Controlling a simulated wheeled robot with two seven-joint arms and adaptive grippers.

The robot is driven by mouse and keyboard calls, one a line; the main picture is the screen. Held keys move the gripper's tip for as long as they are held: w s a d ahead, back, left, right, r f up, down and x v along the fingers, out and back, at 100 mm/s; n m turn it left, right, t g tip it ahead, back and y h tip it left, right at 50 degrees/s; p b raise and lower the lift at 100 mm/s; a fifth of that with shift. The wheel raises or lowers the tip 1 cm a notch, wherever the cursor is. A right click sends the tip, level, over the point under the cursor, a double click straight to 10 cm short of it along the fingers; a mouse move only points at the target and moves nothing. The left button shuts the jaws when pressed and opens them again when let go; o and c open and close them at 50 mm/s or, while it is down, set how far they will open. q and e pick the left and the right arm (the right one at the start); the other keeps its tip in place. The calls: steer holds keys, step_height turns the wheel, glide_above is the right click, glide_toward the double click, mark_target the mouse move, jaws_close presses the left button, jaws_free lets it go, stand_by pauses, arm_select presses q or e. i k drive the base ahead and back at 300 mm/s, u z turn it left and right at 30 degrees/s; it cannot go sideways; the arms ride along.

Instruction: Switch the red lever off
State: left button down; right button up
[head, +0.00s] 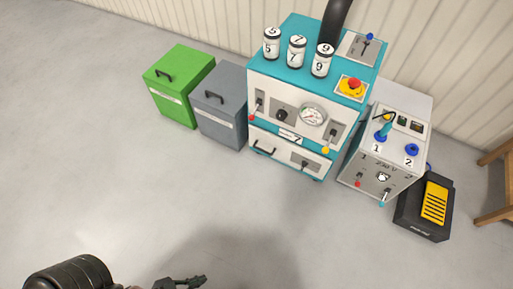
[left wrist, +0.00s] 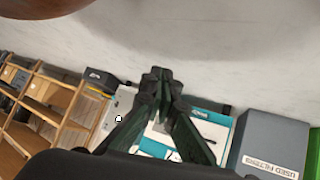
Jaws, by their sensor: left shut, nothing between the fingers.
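A teal and white machine (head: 291,117) stands against the wall in the head view. A red-tipped lever (head: 252,117) hangs at the left of its front panel, pointing down. A second small red tip (head: 358,184) shows on the front of the grey machine (head: 378,160) to the right. I cannot tell which is the task's lever. My left gripper (head: 203,280) is at the bottom edge of the head view, shut and empty, well away from both machines. In the left wrist view its fingers (left wrist: 160,75) meet and partly cover the teal machine (left wrist: 205,128). My right gripper is out of view.
A green bin (head: 180,87) and a grey bin (head: 221,104) stand left of the teal machine. A yellow-tipped lever (head: 326,150) is on its right side. A black pedal box (head: 412,211) and wooden furniture (head: 496,185) are at the right. The floor in front is clear.

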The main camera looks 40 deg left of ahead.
mark_target(357, 184)
steer(key=z, duration=0.35)
steer(key=k, duration=0.85)
steer(key=z, duration=0.6)
steer(key=k, duration=0.5)
steer(key=u, duration=0.65)
steer(key=i, duration=1.9)
steer(key=z, duration=0.85)
